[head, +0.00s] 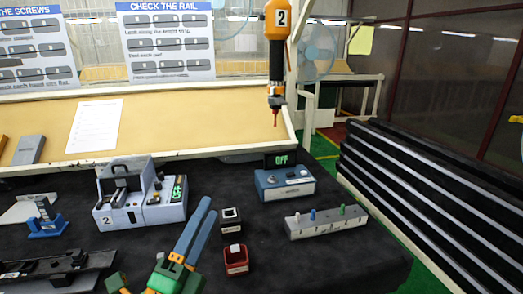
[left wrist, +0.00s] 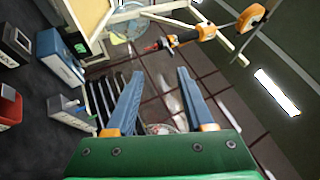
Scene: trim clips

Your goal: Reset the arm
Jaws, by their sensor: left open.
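My left gripper (head: 209,206) rises from the bottom centre of the head view, with blue-grey fingers, orange joints and a green body. Its fingers point up and away over the black table. In the left wrist view the gripper (left wrist: 160,73) shows its two fingers apart, with nothing between them. It is open and empty. My right gripper is in neither view.
On the table (head: 315,265) stand a white device (head: 108,217), a blue box (head: 285,184), a grey peg block (head: 325,222), a red cup (head: 236,260) and a black rail (head: 45,270). An orange screwdriver (head: 277,58) hangs above the back edge.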

